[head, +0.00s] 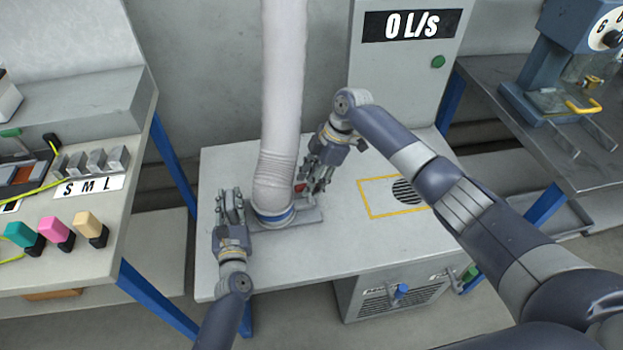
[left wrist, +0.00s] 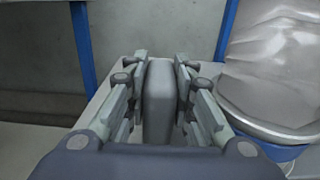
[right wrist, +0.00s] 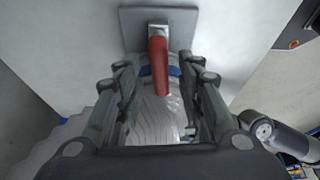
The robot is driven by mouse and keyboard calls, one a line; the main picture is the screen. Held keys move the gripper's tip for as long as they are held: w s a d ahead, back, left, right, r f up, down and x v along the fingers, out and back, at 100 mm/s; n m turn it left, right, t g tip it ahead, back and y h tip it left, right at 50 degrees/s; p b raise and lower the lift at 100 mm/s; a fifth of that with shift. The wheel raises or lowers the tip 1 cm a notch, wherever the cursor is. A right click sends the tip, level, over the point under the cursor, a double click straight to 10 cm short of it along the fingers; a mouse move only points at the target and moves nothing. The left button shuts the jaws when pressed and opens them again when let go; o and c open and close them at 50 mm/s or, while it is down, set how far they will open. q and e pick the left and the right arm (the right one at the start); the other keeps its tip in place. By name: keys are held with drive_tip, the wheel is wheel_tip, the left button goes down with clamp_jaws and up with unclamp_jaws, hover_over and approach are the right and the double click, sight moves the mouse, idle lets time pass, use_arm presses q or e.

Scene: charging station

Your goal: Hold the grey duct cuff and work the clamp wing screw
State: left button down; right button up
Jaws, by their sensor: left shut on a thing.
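The pale duct hose (head: 283,80) hangs down to its cuff, with a blue ring (head: 274,217) at the bottom, on a grey plate (head: 308,216) on the bench. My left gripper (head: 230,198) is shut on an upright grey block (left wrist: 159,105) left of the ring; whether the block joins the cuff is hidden. The ring shows at right in the left wrist view (left wrist: 270,150). The red wing screw (head: 299,187) is right of the hose. My right gripper (head: 312,183) is open, its fingers apart on both sides of the red screw lever (right wrist: 158,68), with gaps visible.
A grey cabinet with a "0 L/s" display (head: 412,24) stands behind the bench (head: 340,245). A yellow-outlined vent (head: 405,191) lies right of my right gripper. Side tables stand left (head: 85,190) and right (head: 500,75). The bench front is clear.

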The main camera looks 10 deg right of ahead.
drive_tip(key=shift+c, duration=0.2)
clamp_jaws()
drive_tip(key=m+t, duration=0.1)
drive_tip(key=m, duration=0.3)
drive_tip(key=shift+s+m+t, duration=0.15)
drive_tip(key=shift+m+t, duration=0.25)
drive_tip(key=m, duration=0.2)
drive_tip(key=m+t+h, duration=0.1)
drive_tip(key=m, duration=0.1)
drive_tip(key=shift+s+a+m+t, duration=0.1)
drive_tip(key=shift+m+t, duration=0.2)
drive_tip(key=m+h, duration=0.1)
drive_tip(key=m, duration=0.1)
drive_tip(key=m+t+h, duration=0.1)
drive_tip(key=m, duration=0.2)
drive_tip(key=shift+s+a, duration=0.1)
drive_tip(key=shift+a, duration=0.05)
drive_tip(key=shift+m+h, duration=0.7)
drive_tip(key=shift+m, duration=1.4)
